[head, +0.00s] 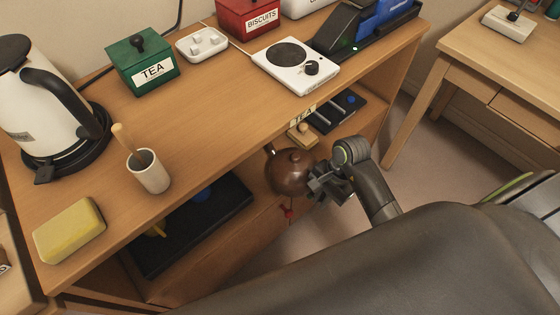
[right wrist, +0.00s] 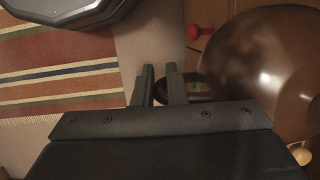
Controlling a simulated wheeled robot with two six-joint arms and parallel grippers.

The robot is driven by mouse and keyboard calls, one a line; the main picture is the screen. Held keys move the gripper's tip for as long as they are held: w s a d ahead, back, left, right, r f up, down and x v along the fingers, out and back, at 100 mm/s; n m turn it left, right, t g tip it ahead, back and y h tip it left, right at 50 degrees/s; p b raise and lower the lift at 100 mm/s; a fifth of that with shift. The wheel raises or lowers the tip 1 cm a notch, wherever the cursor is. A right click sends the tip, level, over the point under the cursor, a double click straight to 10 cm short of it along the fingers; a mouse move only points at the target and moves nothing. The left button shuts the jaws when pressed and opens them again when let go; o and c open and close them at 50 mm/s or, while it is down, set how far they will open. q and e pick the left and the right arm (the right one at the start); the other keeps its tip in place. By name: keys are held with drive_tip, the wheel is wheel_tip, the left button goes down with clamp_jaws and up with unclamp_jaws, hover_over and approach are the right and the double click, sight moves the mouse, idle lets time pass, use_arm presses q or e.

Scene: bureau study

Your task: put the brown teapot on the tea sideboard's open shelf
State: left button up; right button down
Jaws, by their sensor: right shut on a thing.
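The brown teapot (head: 288,174) is a round, glossy pot with a lid. It is held in front of the tea sideboard (head: 215,105), near the opening below its top. My right gripper (head: 328,182) is at the teapot's right side and shut on it, seemingly at the handle. In the right wrist view the two fingers (right wrist: 160,84) are close together and the teapot's body (right wrist: 262,62) fills the right side. The grip itself is partly hidden. My left gripper is not in view.
On the shelf are a black tray (head: 225,212) at left, a dark divided tray (head: 345,112) at right, and a small wooden piece (head: 300,138). On top stand a kettle (head: 35,105), tea tin (head: 142,66), cup (head: 149,172), sponge (head: 70,230) and hotplate (head: 290,72).

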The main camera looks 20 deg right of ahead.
sight(295, 174)
drive_tip(key=w+a, duration=0.1)
drive_tip(key=w, duration=0.2)
drive_tip(key=w+a, duration=0.1)
drive_tip(key=w, duration=0.2)
drive_tip(key=w+a, duration=0.1)
drive_tip(key=w, duration=0.2)
drive_tip(key=shift+w+a, duration=0.25)
drive_tip(key=shift+w, duration=0.1)
drive_tip(key=w, duration=0.1)
drive_tip(key=w+a, duration=0.1)
drive_tip(key=w, duration=0.1)
drive_tip(key=shift+w+a+b, duration=0.15)
drive_tip(key=shift+w+b, duration=0.05)
drive_tip(key=shift+b, duration=0.15)
drive_tip(key=shift+f, duration=0.7)
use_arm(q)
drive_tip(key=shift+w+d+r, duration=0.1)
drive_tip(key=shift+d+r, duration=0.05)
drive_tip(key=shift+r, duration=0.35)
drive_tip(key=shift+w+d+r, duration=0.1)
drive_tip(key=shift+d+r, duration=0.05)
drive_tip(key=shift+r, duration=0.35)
use_arm(e)
drive_tip(key=c, duration=1.9)
unclamp_jaws()
drive_tip(key=shift+s+f, duration=0.1)
drive_tip(key=shift+f, duration=0.05)
drive_tip(key=o, duration=0.4)
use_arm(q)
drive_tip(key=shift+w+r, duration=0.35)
